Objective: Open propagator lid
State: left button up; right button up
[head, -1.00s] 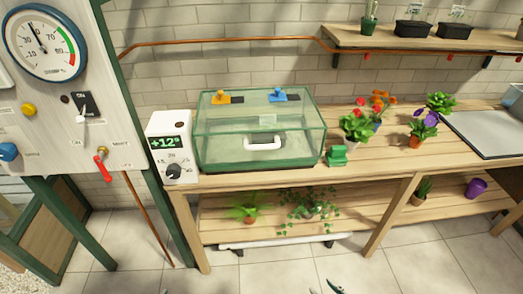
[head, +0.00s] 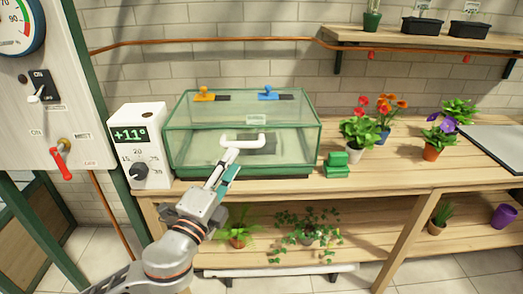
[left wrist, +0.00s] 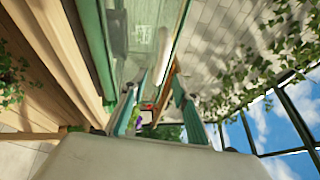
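The propagator (head: 290,150) is a green-framed glass box on the bench in the head view, and its lid looks shut. A white handle (head: 252,140) sits on its front. The lid top carries an orange vent slider (head: 204,95) and a blue one (head: 268,93). My left gripper (head: 231,156) is just below and in front of the handle, with fingers pointing up at it. In the left wrist view its two teal fingers (left wrist: 155,103) stand apart, with the white handle (left wrist: 159,62) ahead between them. Contact cannot be told. My right gripper is not in view.
A white thermostat box (head: 140,150) reading +11° stands left of the propagator. Small green blocks (head: 337,165) and potted flowers (head: 360,133) stand to its right. Plants sit on the shelf below the bench (head: 350,205). A panel with a red lever (head: 61,160) is at far left.

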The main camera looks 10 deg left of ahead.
aim_at(240, 147)
pick_arm(q)
jog(key=shift+w+r, duration=0.25)
jog(key=shift+w, duration=0.15)
jog(key=shift+x, duration=3.35)
jog(key=shift+f, duration=0.1)
grip_shut()
